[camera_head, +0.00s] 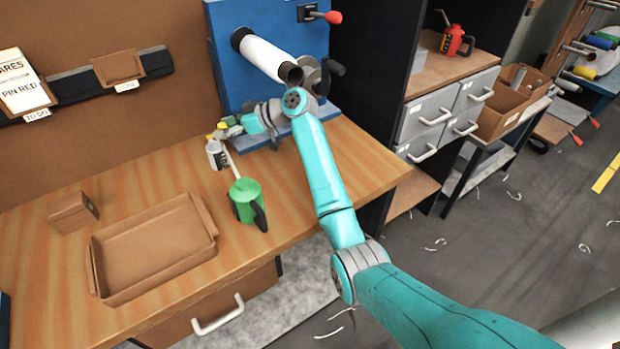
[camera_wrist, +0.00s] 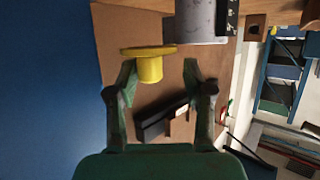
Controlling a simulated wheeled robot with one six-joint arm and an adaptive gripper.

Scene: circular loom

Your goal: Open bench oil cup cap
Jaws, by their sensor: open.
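A yellow cap (camera_wrist: 149,66) with a wide rim shows in the wrist view, near the tips of my open gripper (camera_wrist: 159,80). It lies between the fingers in the picture, closer to the left one; I cannot tell whether they touch. A grey cylindrical body (camera_wrist: 196,20) is beyond, at the top. In the head view my gripper (camera_head: 229,127) is at the back of the wooden bench, just above and beside a small grey cup (camera_head: 216,155) with a pale label and yellow at its top. My gripper partly hides the cup's top.
A green oil can (camera_head: 246,202) stands in front of the cup, its spout pointing toward it. A brown tray (camera_head: 205,252) and a small box (camera_head: 73,213) are at left. A blue machine panel (camera_head: 225,70) with a white roll (camera_head: 264,55) rises behind my arm.

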